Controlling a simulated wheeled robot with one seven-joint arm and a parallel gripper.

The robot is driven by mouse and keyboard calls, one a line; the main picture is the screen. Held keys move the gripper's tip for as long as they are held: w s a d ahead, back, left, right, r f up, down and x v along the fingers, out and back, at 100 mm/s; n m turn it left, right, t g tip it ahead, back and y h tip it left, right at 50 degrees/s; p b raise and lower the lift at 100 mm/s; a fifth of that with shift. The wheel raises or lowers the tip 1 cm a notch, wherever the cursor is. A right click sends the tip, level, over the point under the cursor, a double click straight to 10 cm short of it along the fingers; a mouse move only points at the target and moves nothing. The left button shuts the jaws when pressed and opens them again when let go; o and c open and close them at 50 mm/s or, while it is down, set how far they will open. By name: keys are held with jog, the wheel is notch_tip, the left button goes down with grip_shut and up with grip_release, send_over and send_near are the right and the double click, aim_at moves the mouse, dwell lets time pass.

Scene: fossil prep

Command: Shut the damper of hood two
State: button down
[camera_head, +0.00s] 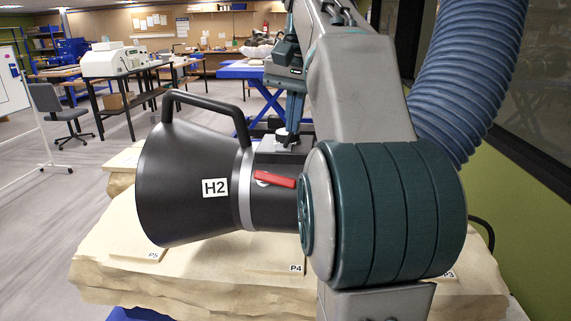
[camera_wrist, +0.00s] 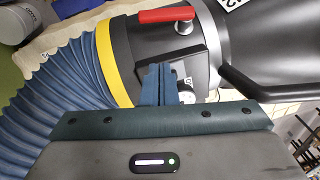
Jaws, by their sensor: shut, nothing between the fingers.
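The hood marked H2 (camera_head: 190,170) is a black cone with a handle, lying on its side above pale stone slabs. Its damper lever (camera_head: 276,179) is red and sits on the dark collar past the silver ring, lying roughly along the duct. The lever also shows at the top of the wrist view (camera_wrist: 167,15), with a round pivot (camera_wrist: 184,28) beside it. My gripper (camera_wrist: 160,69) is shut and empty, its blue fingers over the collar, apart from the lever in the picture. In the head view my arm covers the collar's right end.
A ribbed blue hose (camera_wrist: 60,95) joins the collar at a yellow ring (camera_wrist: 117,62). The hood's black handle (camera_wrist: 262,88) is at the right of the wrist view. Slabs (camera_head: 270,268) labelled P4 and P5 lie below. A green wall (camera_head: 510,215) stands close on the right; open floor lies left.

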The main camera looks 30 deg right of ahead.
aim_at(272, 179)
jog(key=f, duration=0.4)
jog(key=shift+w+a+f+b, duration=0.1)
jog(key=shift+w+f+b, duration=0.2)
jog(key=shift+f, duration=0.1)
jog(key=shift+s+a+f, duration=0.4)
jog(key=shift+a+f, duration=0.15)
jog(key=shift+f, duration=0.15)
jog(key=shift+s+a+f, duration=0.4)
jog(key=shift+a+f, duration=0.1)
jog(key=shift+f, duration=0.15)
